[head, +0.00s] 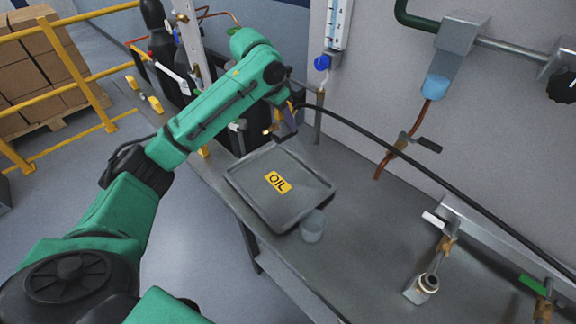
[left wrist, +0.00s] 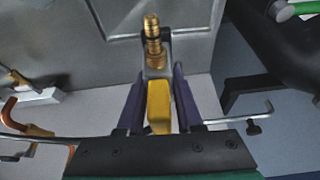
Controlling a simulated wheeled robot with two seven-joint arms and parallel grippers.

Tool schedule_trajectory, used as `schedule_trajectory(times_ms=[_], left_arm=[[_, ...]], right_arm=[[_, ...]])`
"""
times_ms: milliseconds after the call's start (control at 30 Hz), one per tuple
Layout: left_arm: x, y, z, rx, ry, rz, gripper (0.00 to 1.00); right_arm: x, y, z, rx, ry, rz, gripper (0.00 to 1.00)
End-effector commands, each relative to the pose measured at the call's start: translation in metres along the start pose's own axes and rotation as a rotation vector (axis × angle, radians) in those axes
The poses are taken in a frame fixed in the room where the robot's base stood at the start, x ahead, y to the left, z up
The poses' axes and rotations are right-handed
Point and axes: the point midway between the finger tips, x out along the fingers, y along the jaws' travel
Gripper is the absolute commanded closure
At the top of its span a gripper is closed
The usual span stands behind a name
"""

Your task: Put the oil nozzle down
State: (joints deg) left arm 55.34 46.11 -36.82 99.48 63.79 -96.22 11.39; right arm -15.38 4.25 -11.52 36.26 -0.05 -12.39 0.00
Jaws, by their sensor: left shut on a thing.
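My left gripper (head: 287,125) is above the far edge of a grey tray (head: 246,200) with a yellow OIL label (head: 278,182). In the left wrist view, its two purple fingers (left wrist: 155,105) are shut on the yellow body of the oil nozzle (left wrist: 159,103). A brass ribbed tip (left wrist: 153,42) points away beyond the fingers. A black hose (head: 400,150) runs from near the gripper to the right. The nozzle is mostly hidden by the gripper in the head view. My right gripper is not in view.
A clear cup (head: 312,226) stands at the tray's near right corner. A small metal fitting (head: 422,288) lies on the grey bench (head: 350,240) to the right. Dark bottles (head: 160,40) stand behind my left arm. Bare bench lies between the cup and the fitting.

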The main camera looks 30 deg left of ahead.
Motion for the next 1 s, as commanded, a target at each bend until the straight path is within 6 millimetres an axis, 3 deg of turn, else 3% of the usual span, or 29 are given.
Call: schedule_trajectory(times_ms=[133,267,367,600,700,933,967,1000], left_arm=[[0.045,0.000,0.020,-0.001,-0.006,-0.001,1.00],[0.084,0.000,0.036,-0.001,-0.005,0.000,1.00],[0.106,0.000,0.045,-0.001,-0.001,-0.001,1.00],[0.146,0.000,0.061,-0.001,-0.001,-0.001,1.00],[0.157,0.000,0.065,0.000,0.002,-0.002,1.00],[0.158,0.000,0.065,0.000,0.003,-0.003,1.00],[0.159,0.000,0.066,0.000,0.001,-0.002,0.62],[0.158,0.000,0.066,0.000,0.002,-0.002,0.46]], right_arm=[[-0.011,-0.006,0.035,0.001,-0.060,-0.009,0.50],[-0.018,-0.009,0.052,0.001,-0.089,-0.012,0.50],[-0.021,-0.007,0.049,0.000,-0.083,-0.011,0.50],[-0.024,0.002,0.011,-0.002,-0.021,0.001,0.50],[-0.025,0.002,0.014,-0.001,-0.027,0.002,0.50],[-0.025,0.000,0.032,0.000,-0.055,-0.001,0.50],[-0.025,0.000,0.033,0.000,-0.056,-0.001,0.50],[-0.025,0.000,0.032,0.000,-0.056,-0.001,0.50]])
